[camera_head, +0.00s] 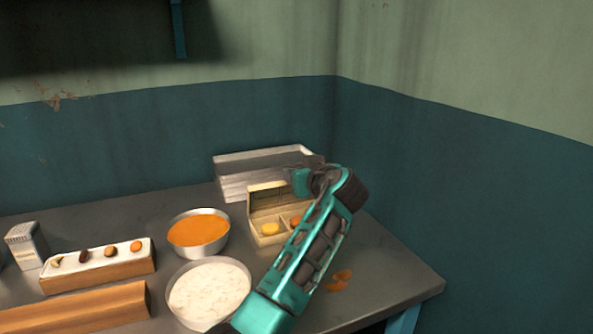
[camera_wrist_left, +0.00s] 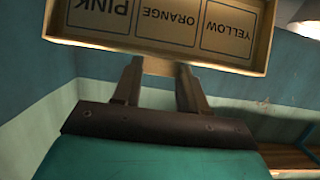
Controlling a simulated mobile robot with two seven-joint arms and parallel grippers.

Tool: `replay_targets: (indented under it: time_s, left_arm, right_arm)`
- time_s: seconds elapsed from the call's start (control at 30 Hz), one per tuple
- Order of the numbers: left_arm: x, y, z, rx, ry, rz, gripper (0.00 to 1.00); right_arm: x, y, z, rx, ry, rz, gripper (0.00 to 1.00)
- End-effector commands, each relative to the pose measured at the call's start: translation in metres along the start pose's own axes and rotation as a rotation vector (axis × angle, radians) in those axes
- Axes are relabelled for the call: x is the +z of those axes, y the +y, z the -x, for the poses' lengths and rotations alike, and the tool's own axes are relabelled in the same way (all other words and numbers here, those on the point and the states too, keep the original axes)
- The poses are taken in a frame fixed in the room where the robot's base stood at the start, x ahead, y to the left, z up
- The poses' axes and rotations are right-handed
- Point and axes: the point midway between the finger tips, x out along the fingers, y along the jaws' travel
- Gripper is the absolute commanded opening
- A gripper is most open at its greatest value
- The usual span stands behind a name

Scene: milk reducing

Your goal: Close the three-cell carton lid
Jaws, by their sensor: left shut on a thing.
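The beige three-cell carton (camera_head: 257,237) stands on the grey table, with its lid (camera_head: 268,196) raised at the back. A yellow piece (camera_head: 270,229) and an orange piece (camera_head: 295,220) show in its cells; my arm hides the right end. In the left wrist view the lid (camera_wrist_left: 262,62) fills the top, with PINK, ORANGE and YELLOW labels upside down. My left gripper (camera_wrist_left: 159,67) is shut on the small tab at the lid's edge. In the head view my left gripper (camera_head: 301,181) is at the raised lid's right side, its fingertips hidden. My right gripper is out of view.
A bowl of orange contents (camera_head: 199,230) and a bowl of white contents (camera_head: 208,292) stand left of the carton. A metal tray (camera_head: 232,187) is behind it. A white-topped block with several small pieces (camera_head: 100,262) is at left. Orange bits (camera_head: 340,280) lie right of my arm.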

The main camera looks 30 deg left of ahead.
Motion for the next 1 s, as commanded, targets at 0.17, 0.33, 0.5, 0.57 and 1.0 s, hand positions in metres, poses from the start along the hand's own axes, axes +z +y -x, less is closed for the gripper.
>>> replay_targets:
  time_s: [0.17, 0.33, 0.5, 0.57, 1.0]
  left_arm:
    - [0.0171, 0.0001, 0.003, -0.003, -0.03, -0.003, 0.0]
    - [0.0185, 0.0001, 0.0042, -0.004, -0.03, -0.003, 0.0]
    - [0.0187, -0.0002, 0.004, -0.005, -0.03, -0.004, 0.0]
    - [0.0187, -0.0003, 0.0039, -0.005, -0.03, -0.004, 0.0]
    - [0.0135, -0.0006, 0.0041, -0.004, -0.019, -0.002, 0.68]
  right_arm:
    - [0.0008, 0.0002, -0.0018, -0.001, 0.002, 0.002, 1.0]
    - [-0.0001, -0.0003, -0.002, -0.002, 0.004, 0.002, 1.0]
    - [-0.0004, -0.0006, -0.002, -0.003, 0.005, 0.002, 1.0]
    - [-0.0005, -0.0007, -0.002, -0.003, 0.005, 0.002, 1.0]
    - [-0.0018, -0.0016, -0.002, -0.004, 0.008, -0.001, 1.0]
